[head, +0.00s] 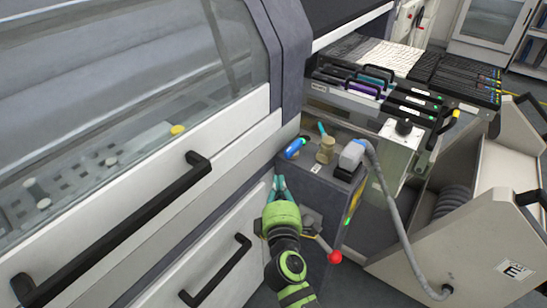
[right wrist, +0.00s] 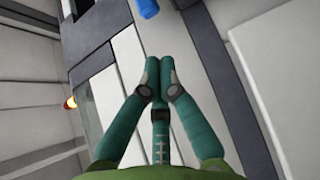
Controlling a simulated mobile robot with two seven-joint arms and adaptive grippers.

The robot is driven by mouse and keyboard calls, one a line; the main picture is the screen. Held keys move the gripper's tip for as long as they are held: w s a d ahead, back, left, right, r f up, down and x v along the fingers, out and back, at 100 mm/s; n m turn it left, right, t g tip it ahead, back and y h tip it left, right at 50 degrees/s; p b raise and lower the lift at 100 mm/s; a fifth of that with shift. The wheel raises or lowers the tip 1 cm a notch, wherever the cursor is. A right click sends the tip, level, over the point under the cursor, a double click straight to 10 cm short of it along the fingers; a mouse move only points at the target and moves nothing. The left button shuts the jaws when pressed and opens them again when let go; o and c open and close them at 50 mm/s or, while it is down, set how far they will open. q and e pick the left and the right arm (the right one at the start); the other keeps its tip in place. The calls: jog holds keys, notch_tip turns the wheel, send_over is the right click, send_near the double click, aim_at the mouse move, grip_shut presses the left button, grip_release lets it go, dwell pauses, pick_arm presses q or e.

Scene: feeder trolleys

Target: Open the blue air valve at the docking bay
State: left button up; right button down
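The blue air valve handle (head: 294,148) lies on top of the dark docking bay box (head: 318,192), beside a brass fitting (head: 325,151). My right gripper (head: 277,182) is in front of the box and nearer than the blue handle, apart from it. In the right wrist view its two teal fingers (right wrist: 160,62) are together at the tips with nothing between them. The blue handle shows partly at the top edge of that view (right wrist: 148,8). My left gripper is not in view.
A grey connector (head: 352,154) with a hose (head: 385,200) stands right of the valve. A red ball knob (head: 335,257) sticks out beside my right arm. The machine's black door handle (head: 215,272) is at left. A tilted trolley (head: 460,255) fills the right.

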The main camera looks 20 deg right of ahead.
aim_at(288, 156)
jog(key=x, duration=1)
jog(key=shift+s+d+n+y+p, duration=0.2)
jog(key=shift+s+n+y+p, duration=0.25)
jog(key=shift+n+y+p, duration=0.5)
jog(key=shift+s+d+m+p, duration=0.2)
jog(key=shift+s+m+p, duration=0.05)
jog(key=shift+p, duration=0.1)
jog(key=shift+s+d, duration=0.85)
jog(key=shift+d, duration=0.15)
jog(key=shift+s+d, duration=0.15)
jog(key=shift+d, duration=0.35)
jog(key=shift+s+d, duration=0.2)
jog(key=shift+d, duration=0.5)
jog(key=s+a, duration=0.1)
jog(key=s, duration=1.1)
